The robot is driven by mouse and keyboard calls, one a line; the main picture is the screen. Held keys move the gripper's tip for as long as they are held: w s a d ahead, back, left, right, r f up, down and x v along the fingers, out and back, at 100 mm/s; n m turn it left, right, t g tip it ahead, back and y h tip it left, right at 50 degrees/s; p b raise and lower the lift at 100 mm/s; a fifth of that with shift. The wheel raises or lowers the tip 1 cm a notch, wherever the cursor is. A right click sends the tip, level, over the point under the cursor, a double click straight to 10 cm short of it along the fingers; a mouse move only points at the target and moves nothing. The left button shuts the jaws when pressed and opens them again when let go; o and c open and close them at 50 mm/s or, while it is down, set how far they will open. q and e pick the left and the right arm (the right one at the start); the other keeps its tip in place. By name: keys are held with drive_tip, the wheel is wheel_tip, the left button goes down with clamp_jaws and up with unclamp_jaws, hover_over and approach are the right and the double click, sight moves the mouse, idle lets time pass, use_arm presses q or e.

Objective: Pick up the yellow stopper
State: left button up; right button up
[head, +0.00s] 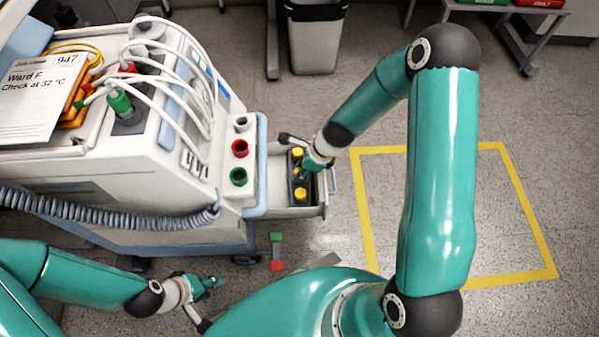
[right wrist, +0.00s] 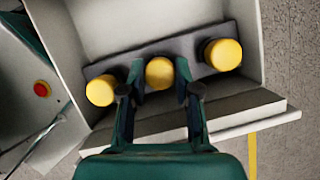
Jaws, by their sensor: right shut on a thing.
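Three yellow stoppers stand in a dark holder (right wrist: 193,60) inside an open drawer. In the right wrist view, the middle stopper (right wrist: 159,73) is between the fingers of my right gripper (right wrist: 160,90), which is shut on it. It still appears in line with the holder; I cannot tell whether it is lifted. The left stopper (right wrist: 101,91) and right stopper (right wrist: 223,54) stand free on either side. In the head view, my right gripper (head: 304,170) partly hides the middle stopper. My left gripper (head: 214,283) is low at the front left, away from the stoppers; its finger opening is unclear.
The drawer (head: 312,210) sticks out from the white pump cart (head: 130,205), its walls close around the holder. Red (head: 239,148) and green (head: 238,176) ports are on the cart's side. A yellow floor outline (head: 515,180) lies to the right. A bin (head: 315,45) stands behind.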

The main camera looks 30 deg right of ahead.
wheel_tip(320, 180, up, 20)
drive_tip(key=p, duration=1.8)
drive_tip(key=shift+p, duration=0.35)
